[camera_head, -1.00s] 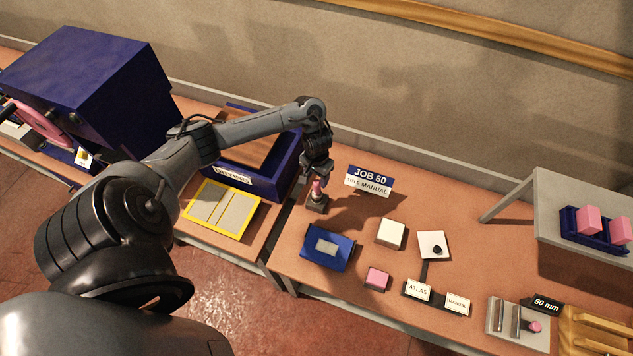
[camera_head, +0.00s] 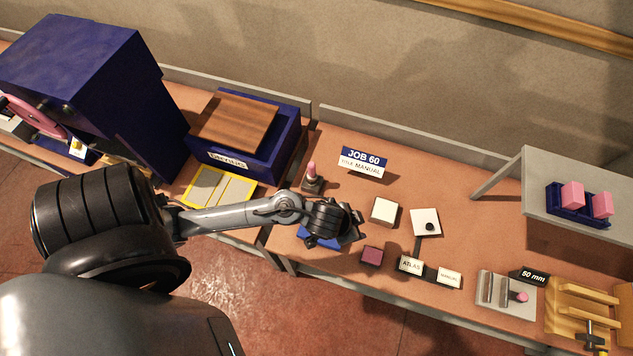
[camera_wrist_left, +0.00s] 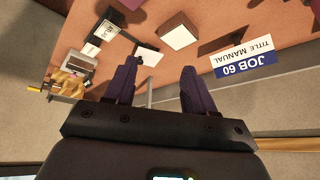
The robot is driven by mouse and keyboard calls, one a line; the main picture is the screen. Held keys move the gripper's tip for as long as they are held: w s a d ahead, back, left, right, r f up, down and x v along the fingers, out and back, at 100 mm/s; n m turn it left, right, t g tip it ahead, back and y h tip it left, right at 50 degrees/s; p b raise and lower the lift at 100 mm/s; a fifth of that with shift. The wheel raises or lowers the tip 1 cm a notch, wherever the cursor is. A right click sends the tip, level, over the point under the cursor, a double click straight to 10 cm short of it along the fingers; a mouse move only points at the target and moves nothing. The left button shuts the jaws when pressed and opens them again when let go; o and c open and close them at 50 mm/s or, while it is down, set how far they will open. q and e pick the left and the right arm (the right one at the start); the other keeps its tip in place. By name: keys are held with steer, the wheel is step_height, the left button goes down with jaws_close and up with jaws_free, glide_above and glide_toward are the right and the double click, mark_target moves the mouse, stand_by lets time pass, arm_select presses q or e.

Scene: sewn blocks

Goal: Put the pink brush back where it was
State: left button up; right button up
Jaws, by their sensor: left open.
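The pink brush (camera_head: 311,169) stands upright in a small dark holder (camera_head: 313,185) on the bench, left of the JOB 60 sign, in the head view. My left gripper (camera_head: 357,228) is to the right of the brush and nearer the front, apart from it, over the blue pad (camera_head: 318,239), which it partly hides. In the left wrist view its two fingers (camera_wrist_left: 158,88) are spread with nothing between them. The brush does not show in the wrist view. My right gripper is not in view.
The JOB 60 sign (camera_head: 363,163) stands behind a white block (camera_head: 384,211). A pink block (camera_head: 372,256), a white plate with a black knob (camera_head: 425,221) and label blocks (camera_head: 410,265) lie rightward. A blue box with a wooden lid (camera_head: 236,122) is left.

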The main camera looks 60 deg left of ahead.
arm_select(q)
steer(key=s+a+r+g, duration=0.2)
steer(key=s+r, duration=0.3)
steer(key=s, duration=0.5)
steer(key=shift+s+r+n, duration=0.25)
steer(key=shift+s+n, duration=0.05)
steer(key=shift+s, duration=0.05)
steer(key=shift+a, duration=0.1)
steer(key=shift+r+p, duration=0.3)
